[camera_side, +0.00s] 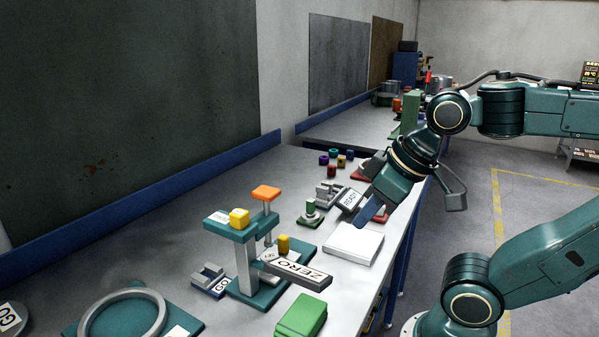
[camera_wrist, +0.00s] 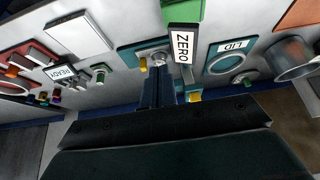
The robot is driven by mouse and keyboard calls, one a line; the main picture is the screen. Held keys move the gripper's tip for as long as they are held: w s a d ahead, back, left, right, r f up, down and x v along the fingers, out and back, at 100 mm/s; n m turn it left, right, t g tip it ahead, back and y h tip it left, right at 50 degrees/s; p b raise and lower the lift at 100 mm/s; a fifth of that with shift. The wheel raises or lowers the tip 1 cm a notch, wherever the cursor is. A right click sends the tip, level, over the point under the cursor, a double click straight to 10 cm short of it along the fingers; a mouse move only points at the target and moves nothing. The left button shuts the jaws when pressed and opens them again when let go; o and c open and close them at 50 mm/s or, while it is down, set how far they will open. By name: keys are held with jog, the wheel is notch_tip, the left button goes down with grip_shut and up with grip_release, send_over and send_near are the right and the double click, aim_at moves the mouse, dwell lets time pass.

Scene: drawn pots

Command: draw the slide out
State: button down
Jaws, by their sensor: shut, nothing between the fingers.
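A dark grey bar labelled ZERO (camera_side: 297,273) sticks out toward the bench's front edge from a teal stand (camera_side: 245,262); I cannot tell for certain that it is the slide. The bar shows in the wrist view (camera_wrist: 183,46), just right of my fingers. My gripper (camera_side: 369,212) is shut and empty, with blue fingers, in the air to the right of the stand and apart from the bar. In the wrist view my gripper (camera_wrist: 158,72) partly hides the teal stand (camera_wrist: 127,60).
A white slab (camera_side: 353,243) lies between the stand and my arm. A green block (camera_side: 302,315) is near the front edge. A READY block (camera_side: 350,200), a ring on a teal plate (camera_side: 122,318) and a GO piece (camera_side: 210,280) are around. An orange plate (camera_side: 266,193) tops a post.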

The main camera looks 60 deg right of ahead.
jog(key=w+a+r+n+t+y, duration=0.15)
jog(key=w+r, duration=0.25)
jog(key=w, duration=0.5)
jog(key=w+r+n+t, duration=0.1)
jog(key=w+r+n, duration=0.1)
jog(key=w+r, duration=0.45)
jog(key=w+r+n+t, duration=0.1)
jog(key=w+r+n, duration=0.1)
jog(key=w, duration=0.8)
jog(key=w+d+f+n+g, duration=0.3)
jog(key=d+f+n, duration=0.15)
jog(key=f, duration=0.25)
jog(key=s+d+f+n+g+y, duration=0.1)
jog(key=s+d+f+n+g, duration=0.2)
jog(key=f+n, duration=0.1)
jog(key=s+d+f+n+g+y, duration=0.1)
jog(key=s+d+f+n+g, duration=0.2)
jog(key=f, duration=0.4)
jog(key=shift+s+d+n, duration=0.35)
jog(key=shift+n, duration=0.15)
jog(key=shift+f, duration=0.1)
jog(key=shift+x, duration=4.95)
jog(key=shift+a, duration=0.15)
